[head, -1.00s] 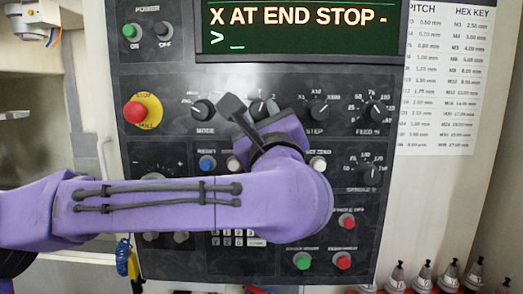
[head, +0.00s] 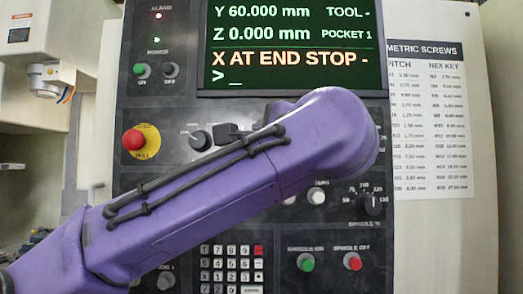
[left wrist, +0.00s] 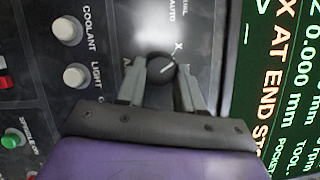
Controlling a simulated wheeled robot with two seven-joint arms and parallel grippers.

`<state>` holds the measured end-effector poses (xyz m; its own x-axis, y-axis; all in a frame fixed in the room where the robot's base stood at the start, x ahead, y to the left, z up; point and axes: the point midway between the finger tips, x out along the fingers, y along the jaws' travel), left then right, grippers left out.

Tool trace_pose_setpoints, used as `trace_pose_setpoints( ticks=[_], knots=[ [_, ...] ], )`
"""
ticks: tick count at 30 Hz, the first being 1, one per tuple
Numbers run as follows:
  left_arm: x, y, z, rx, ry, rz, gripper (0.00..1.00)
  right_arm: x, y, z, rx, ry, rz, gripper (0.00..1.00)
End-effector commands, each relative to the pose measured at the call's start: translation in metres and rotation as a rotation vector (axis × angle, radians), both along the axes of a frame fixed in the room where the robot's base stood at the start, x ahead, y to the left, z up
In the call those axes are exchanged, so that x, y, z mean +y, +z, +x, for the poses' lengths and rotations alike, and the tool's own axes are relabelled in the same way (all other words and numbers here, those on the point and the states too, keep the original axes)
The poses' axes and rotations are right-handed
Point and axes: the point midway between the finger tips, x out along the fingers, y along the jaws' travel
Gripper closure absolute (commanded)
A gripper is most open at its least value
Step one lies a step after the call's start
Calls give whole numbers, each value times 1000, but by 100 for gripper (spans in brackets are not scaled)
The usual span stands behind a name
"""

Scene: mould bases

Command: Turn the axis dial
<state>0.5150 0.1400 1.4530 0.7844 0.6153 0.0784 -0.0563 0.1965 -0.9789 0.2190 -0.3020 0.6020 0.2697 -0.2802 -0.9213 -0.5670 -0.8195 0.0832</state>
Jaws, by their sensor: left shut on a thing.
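The axis dial (left wrist: 154,66) is a round black knob with a white pointer line, in the left wrist view. The line points up and right toward the letter X on the panel. My left gripper (left wrist: 161,76) has one grey finger on each side of the knob and is shut on it. In the head view my purple left arm covers the dial and most of the gripper. The screen (head: 290,45) reads Y 60.000 mm, Z 0.000 mm and "X AT END STOP -". My right gripper is not in view.
White coolant (left wrist: 67,29) and light (left wrist: 75,76) buttons are near the gripper.

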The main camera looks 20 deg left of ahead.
Motion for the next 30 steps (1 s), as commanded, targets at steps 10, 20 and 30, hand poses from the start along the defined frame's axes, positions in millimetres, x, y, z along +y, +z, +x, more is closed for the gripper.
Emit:
trace_pose_setpoints(
  ticks=[10,20,30],
  knots=[
    [-1,0,0,-41,-1,-160,94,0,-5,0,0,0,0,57],
    [-1,0,0,-53,-1,-200,94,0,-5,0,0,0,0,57],
    [-1,0,1,-53,-1,-200,51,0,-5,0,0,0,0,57]
  ],
)
